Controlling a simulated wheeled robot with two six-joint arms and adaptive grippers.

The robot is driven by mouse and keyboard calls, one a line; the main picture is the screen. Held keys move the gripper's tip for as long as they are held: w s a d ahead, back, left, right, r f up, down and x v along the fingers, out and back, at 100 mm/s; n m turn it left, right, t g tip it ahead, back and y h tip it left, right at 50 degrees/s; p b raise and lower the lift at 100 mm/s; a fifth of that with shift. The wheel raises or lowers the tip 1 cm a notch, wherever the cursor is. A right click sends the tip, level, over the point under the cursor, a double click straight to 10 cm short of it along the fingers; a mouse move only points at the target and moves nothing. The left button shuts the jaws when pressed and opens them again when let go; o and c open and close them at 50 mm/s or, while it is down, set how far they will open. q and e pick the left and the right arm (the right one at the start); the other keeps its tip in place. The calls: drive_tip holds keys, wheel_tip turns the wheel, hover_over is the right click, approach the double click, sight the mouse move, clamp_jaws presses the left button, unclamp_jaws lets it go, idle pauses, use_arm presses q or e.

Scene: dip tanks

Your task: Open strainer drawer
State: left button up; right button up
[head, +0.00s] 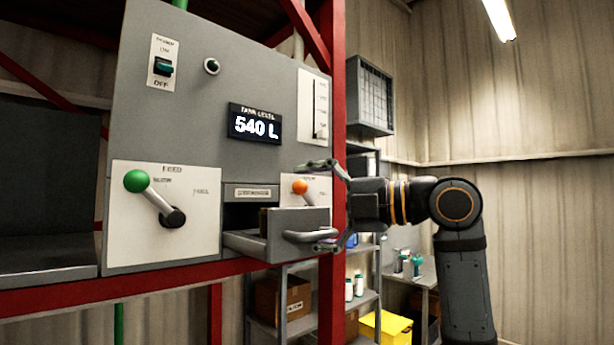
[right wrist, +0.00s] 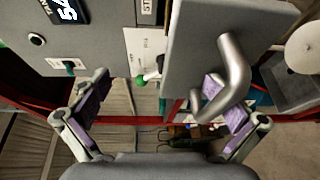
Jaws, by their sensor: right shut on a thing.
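The strainer drawer (head: 285,222) is a grey box in the lower middle of the grey panel (head: 235,85). In the head view it stands partly pulled out, with its dark inside showing. Its curved metal handle (head: 308,237) is on the front; the handle (right wrist: 235,75) also shows large in the right wrist view. In the right wrist view, the handle lies by the right-hand finger of the gripper (right wrist: 165,92). My left gripper is out of view.
A green-knobbed feed lever (head: 150,195) is left of the drawer. An orange-knobbed lever (head: 302,190) is just above it. A red post (head: 336,90) stands close to my right gripper. Shelves and a yellow bin (head: 385,328) are behind.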

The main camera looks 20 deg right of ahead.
drive_tip(key=shift+s+d+r+b, duration=0.3)
drive_tip(key=shift+s+d+b, duration=0.05)
drive_tip(key=shift+s+d, duration=0.2)
drive_tip(key=shift+c, duration=0.7)
drive_tip(key=shift+s+d+f+b, duration=0.25)
drive_tip(key=shift+d+f+b, duration=0.15)
drive_tip(key=shift+d+b, duration=0.3)
drive_tip(key=shift+c, duration=1.3)
drive_tip(key=shift+s+d+f+b, duration=0.25)
drive_tip(key=shift+s+d+b, duration=0.35)
drive_tip(key=shift+d+b, duration=0.15)
drive_tip(key=shift+c, duration=1)
drive_tip(key=shift+f+b+v, duration=0.2)
drive_tip(key=shift+b+v, duration=0.4)
drive_tip(key=shift+v, duration=0.5)
drive_tip(key=shift+c, duration=0.9)
drive_tip(key=v, duration=0.2)
drive_tip(key=b+v, duration=0.1)
drive_tip(key=v, duration=0.1)
drive_tip(key=s+a+v, duration=0.1)
drive_tip(key=v, duration=0.1)
drive_tip(key=shift+b, duration=0.35)
drive_tip(key=c, duration=0.3)
drive_tip(key=shift+s+d+f+b, duration=0.1)
drive_tip(key=shift+d+f+b, duration=0.3)
drive_tip(key=shift+f+b, duration=0.1)
